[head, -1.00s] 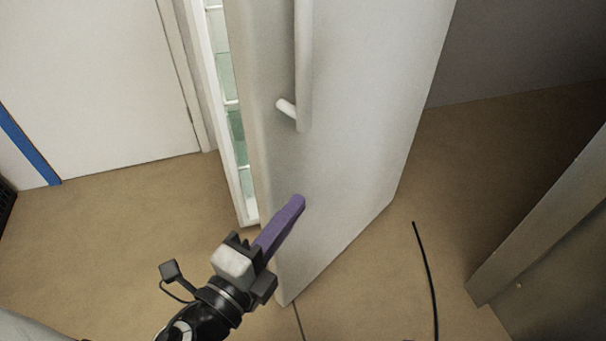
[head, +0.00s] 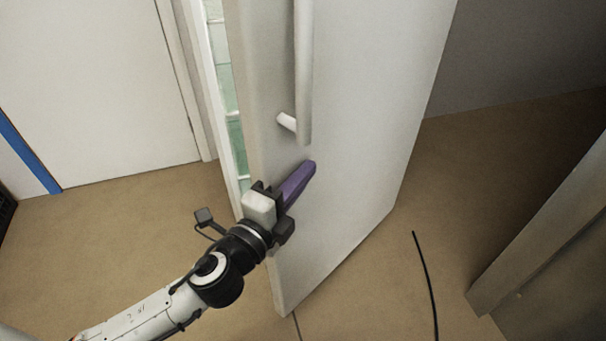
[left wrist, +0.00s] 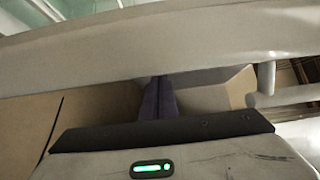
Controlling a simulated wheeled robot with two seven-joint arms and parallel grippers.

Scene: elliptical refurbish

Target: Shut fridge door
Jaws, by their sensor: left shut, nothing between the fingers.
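The fridge door (head: 362,150) stands partly open in the head view, with its long vertical handle (head: 303,70) near its left edge. A gap at its left shows the fridge's pale interior with glass shelves (head: 237,140). My left gripper (head: 308,168), with purple fingers, is shut and empty. In the head view it overlaps the door's face just below the handle's lower end; I cannot tell whether it touches. In the left wrist view the shut fingers (left wrist: 157,95) point toward the pale door (left wrist: 150,50), and the handle (left wrist: 268,90) shows at the right. My right gripper is not in view.
A white door or panel (head: 90,90) with a blue strip stands at the left. A grey-brown panel (head: 555,220) stands at the right. A thin black strip (head: 427,285) lies on the brown floor (head: 110,240), which has clear areas on both sides.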

